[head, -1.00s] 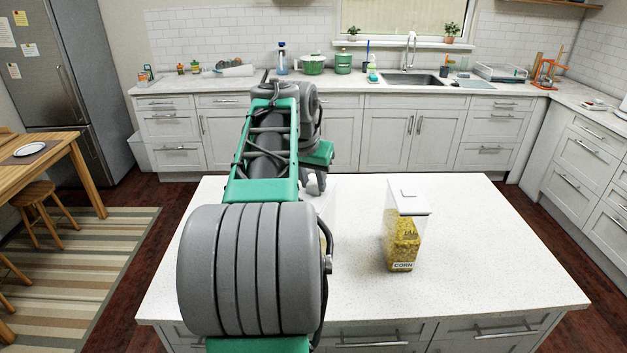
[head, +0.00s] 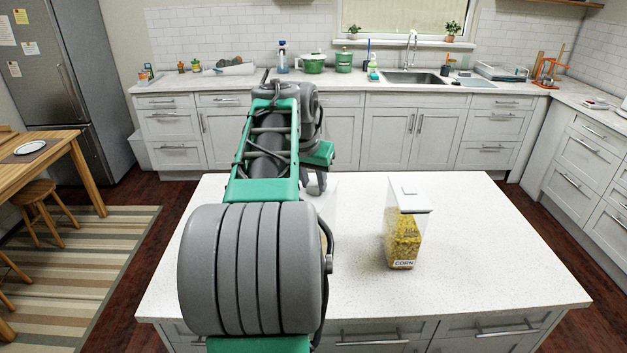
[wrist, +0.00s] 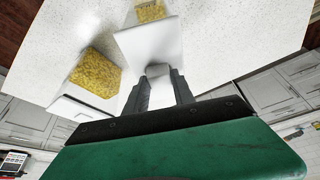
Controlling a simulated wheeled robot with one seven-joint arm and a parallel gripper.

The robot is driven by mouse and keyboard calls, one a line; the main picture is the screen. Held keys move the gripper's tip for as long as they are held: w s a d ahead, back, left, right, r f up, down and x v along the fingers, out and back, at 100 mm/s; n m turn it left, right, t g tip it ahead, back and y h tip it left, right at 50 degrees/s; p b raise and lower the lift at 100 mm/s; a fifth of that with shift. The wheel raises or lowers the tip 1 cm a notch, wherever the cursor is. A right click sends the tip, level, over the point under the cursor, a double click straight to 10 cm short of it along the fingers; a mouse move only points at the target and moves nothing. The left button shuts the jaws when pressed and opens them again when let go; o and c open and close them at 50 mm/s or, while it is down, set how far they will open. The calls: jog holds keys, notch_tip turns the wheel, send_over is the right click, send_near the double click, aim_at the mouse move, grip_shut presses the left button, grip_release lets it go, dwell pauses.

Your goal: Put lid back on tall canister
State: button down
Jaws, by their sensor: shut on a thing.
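My gripper (wrist: 160,76) is shut on the raised grip of a white lid (wrist: 148,42) in the wrist view. A canister with yellow contents (wrist: 150,12) shows past the lid's far edge. In the head view my gripper (head: 316,182) is partly hidden by my arm. A clear canister edge (head: 328,204) shows below it, mostly hidden. I cannot tell whether the held lid is seated on this canister or just above it. A second canister labelled CORN (head: 403,238) stands upright to the right with its own white lid (head: 409,194) on. It also shows at left in the wrist view (wrist: 98,74).
Both canisters stand on a white speckled island worktop (head: 490,260). The worktop is clear to the right of the corn canister and in front of it. A back counter with a sink (head: 412,78), green pots (head: 313,64) and other items lies beyond a floor gap.

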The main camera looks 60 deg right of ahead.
jog(key=shift+f, duration=0.25)
dwell(0.4)
jog(key=c, duration=1)
grip_release()
jog(key=shift+o, duration=0.3)
jog(key=o, duration=0.5)
notch_tip(320, 180, up, 7)
jog(key=p, duration=0.6)
jog(key=shift+r, duration=0.1)
